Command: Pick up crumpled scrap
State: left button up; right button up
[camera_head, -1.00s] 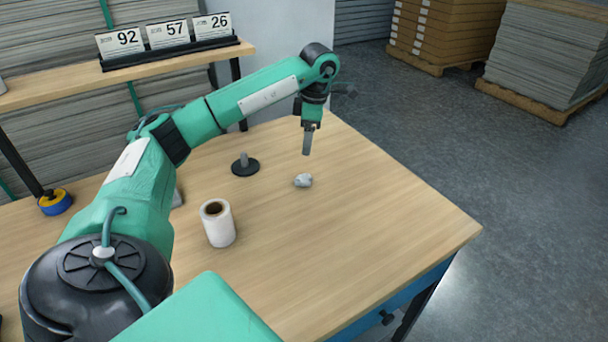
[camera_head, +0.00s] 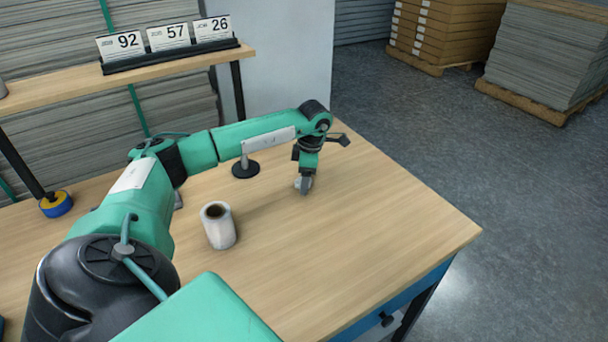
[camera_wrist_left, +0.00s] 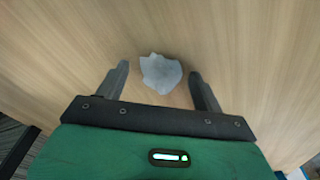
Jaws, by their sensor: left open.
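The crumpled scrap is a small pale grey-white wad on the wooden table. In the left wrist view the scrap (camera_wrist_left: 160,73) lies between and slightly beyond the two fingertips of my left gripper (camera_wrist_left: 160,75), with a gap on each side. The gripper is open. In the head view my left gripper (camera_head: 305,188) points down at the scrap (camera_head: 298,183), which is mostly hidden behind the fingers. My right gripper is not in view.
A white roll (camera_head: 219,226) stands on the table, left of and nearer than the scrap. A black round base with a post (camera_head: 245,168) stands behind the roll. A shelf (camera_head: 120,80) with number cards is at the back left. The table's right side is clear.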

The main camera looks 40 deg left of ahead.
pick_arm(q)
jog(key=shift+c, duration=0.8)
jog(key=c, duration=0.9)
